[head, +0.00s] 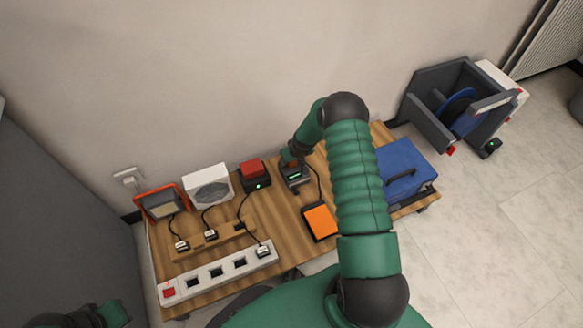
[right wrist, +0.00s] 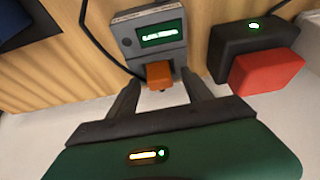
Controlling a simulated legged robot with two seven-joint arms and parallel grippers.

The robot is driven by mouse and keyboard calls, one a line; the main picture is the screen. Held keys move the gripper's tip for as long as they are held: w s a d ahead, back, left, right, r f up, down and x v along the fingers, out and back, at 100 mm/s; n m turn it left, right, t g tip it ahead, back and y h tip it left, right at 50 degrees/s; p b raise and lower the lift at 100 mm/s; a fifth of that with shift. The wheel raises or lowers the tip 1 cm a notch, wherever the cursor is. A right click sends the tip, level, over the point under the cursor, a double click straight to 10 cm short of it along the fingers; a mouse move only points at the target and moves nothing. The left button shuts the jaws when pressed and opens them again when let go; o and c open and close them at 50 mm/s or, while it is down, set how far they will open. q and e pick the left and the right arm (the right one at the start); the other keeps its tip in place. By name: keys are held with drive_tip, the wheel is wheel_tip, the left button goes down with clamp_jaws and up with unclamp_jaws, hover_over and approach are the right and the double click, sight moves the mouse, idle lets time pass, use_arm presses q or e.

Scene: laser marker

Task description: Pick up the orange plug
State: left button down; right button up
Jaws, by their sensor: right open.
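The orange plug (right wrist: 160,74) is a small block at the edge of a grey device (right wrist: 155,33) with a lit green display. In the right wrist view it sits between the fingers of my right gripper (right wrist: 163,82), which are open on either side. I cannot tell whether the fingers touch it. In the head view the grey device (head: 295,174) stands on the wooden table, and my right gripper (head: 290,158) is over its back edge, mostly hidden by my arm. My left gripper is not in view; only a green and black arm part shows at the bottom left.
A red-topped black box (head: 254,173) stands close left of the device; it also shows in the right wrist view (right wrist: 265,70). A power strip (head: 218,274), a white fan box (head: 208,186), an orange pad (head: 321,221) and a blue toolbox (head: 405,170) share the table. The wall is close behind.

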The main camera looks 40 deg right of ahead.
drive_tip(key=shift+r, duration=0.15)
clamp_jaws()
idle(0.4)
drive_tip(key=shift+r+p, duration=0.5)
drive_tip(key=shift+p, duration=0.05)
drive_tip(key=p+v, duration=0.3)
drive_tip(key=shift+w+r, duration=0.1)
drive_tip(key=shift+r, duration=0.15)
drive_tip(key=s+a+p, duration=0.2)
drive_tip(key=s+p, duration=0.1)
drive_tip(key=s, duration=0.4)
drive_tip(key=s+a+p, duration=0.2)
drive_tip(key=s+p, duration=0.1)
drive_tip(key=s, duration=0.4)
drive_tip(key=shift+s+a+r+p, duration=0.2)
drive_tip(key=shift+a+r+p, duration=0.15)
